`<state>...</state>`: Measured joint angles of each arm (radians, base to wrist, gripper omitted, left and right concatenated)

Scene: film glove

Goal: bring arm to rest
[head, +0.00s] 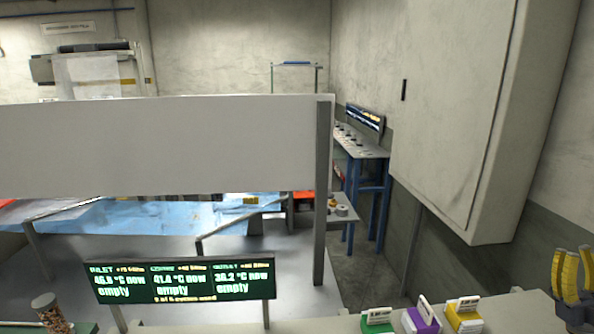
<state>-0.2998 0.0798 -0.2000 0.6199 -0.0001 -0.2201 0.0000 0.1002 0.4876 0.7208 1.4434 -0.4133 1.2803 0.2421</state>
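A dark display board (182,281) with green and white text stands in front at the lower left. It reads "empty" under each of three temperature readings.
A wide white panel (165,146) spans the left half above a blue-covered surface (140,222). A jar (50,312) stands lower left. Green (377,323), purple (421,319) and yellow (464,315) labelled blocks and a yellow-black item (569,277) line the front right. A large cabinet (450,110) hangs right.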

